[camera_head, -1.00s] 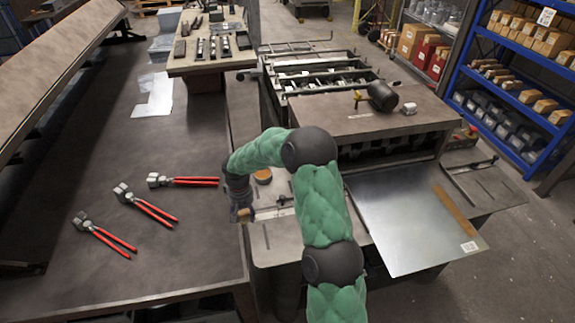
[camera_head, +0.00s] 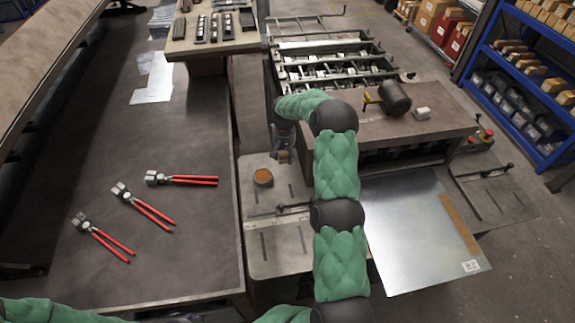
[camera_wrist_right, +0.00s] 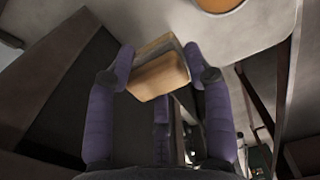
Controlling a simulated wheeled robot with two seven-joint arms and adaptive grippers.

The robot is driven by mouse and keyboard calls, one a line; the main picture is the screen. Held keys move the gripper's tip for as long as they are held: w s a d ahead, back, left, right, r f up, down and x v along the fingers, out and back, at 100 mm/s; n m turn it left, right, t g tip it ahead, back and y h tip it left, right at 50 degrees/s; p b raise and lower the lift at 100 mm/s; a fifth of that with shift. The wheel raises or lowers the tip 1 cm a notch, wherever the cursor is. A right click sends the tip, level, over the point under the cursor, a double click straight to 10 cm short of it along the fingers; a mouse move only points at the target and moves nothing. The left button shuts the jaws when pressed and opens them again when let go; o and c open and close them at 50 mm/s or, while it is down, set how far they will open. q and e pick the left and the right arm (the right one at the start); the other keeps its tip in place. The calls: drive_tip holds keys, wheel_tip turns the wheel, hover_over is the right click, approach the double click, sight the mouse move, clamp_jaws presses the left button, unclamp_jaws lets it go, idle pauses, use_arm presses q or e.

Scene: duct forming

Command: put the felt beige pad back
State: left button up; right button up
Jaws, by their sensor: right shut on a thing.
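The beige pad (camera_wrist_right: 158,75) is a small tan block with a greyish layer along its upper edge. My right gripper (camera_wrist_right: 160,72) is shut on it, with one purple finger on each side. In the head view the right gripper (camera_head: 284,150) points down and holds the pad (camera_head: 283,157) just behind and right of a round tin with an orange-brown top (camera_head: 263,178). The tin also shows at the top of the right wrist view (camera_wrist_right: 218,4). The green left arm enters at the bottom left of the head view, but its fingers do not show.
Several red-handled pliers (camera_head: 180,180) lie on the dark table (camera_head: 120,240) at left. A metal sheet (camera_head: 410,235) lies at right. The metal plate (camera_head: 285,260) in front of the tin is mostly bare.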

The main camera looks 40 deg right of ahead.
sight(284, 155)
drive_tip(key=f, duration=0.5)
drive_tip(key=shift+s+a, duration=0.2)
drive_tip(key=shift+f+p, duration=0.35)
drive_tip(key=shift+f, duration=1.7)
drive_tip(key=shift+f, duration=0.15)
drive_tip(key=o, duration=0.8)
drive_tip(key=shift+o, duration=0.2)
wheel_tip(284, 155, up, 12)
drive_tip(key=shift+r+b, duration=0.2)
drive_tip(key=shift+b, duration=0.1)
